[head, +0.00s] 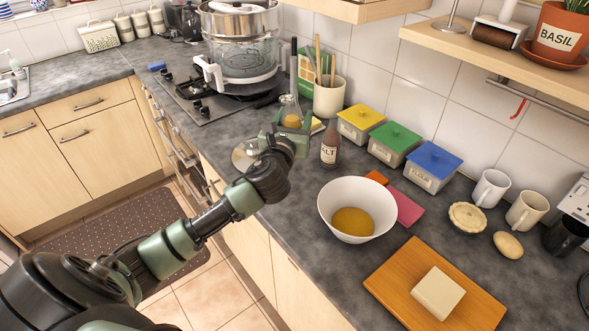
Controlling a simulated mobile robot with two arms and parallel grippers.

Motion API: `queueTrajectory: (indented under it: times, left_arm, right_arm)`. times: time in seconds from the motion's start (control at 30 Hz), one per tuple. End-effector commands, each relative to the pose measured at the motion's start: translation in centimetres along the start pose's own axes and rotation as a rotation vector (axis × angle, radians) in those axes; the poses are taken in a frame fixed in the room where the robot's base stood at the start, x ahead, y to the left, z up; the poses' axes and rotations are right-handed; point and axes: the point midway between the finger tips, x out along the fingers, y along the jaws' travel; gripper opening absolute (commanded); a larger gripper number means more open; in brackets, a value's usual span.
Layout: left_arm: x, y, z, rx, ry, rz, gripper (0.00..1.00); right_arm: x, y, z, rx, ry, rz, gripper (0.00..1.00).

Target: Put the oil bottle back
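The oil bottle (291,113) is clear glass with a narrow neck and yellow oil low inside. It stands upright near the utensil pot at the back of the counter. My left gripper (292,128) is at the bottle's lower part, with its green fingers on either side of it. The gripper hides the bottle's base, so I cannot tell whether the fingers touch the glass or whether the base rests on the counter. A white bowl (334,196) with yellow oil-like liquid in it sits to the right and nearer. My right gripper is not in view.
A salt bottle (330,146) stands close to the right of my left gripper. The utensil pot (329,97) is just behind, and the stove (205,99) with a steamer is to the left. Lidded boxes line the wall. A wooden board (385,280) lies in front.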

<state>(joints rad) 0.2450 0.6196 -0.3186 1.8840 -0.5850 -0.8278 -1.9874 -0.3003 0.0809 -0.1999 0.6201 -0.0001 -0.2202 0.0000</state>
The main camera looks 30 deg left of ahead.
Motion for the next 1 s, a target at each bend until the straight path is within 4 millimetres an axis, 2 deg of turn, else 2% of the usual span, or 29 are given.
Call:
queueTrajectory:
  times: [0.03, 0.1, 0.3, 0.53, 0.7, 0.8, 1.0]
  left_arm:
    - [0.0, 0.0, -1.7, -0.002, 0.004, 0.002, 0.00]
    - [-0.1, 0.0, -3.6, -0.001, 0.005, 0.000, 0.00]
    - [0.0, 0.0, -8.2, -0.001, 0.001, 0.001, 0.00]
    - [0.1, 0.0, -10.3, -0.001, -0.003, 0.000, 0.00]
    - [0.1, 0.0, -13.1, -0.001, -0.001, 0.000, 0.00]
    - [0.1, 0.0, -14.1, -0.001, -0.001, 0.000, 0.00]
    - [0.1, -0.1, -14.2, 0.000, -0.004, -0.002, 0.00]
  right_arm:
    - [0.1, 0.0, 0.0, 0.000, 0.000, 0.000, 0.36]
    - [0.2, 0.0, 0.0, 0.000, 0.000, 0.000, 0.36]
    - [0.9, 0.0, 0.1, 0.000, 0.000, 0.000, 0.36]
    - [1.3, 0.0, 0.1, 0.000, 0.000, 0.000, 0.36]
    - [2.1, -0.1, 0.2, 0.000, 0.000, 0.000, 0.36]
    - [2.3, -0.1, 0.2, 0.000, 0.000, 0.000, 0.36]
    - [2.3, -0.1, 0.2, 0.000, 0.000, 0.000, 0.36]
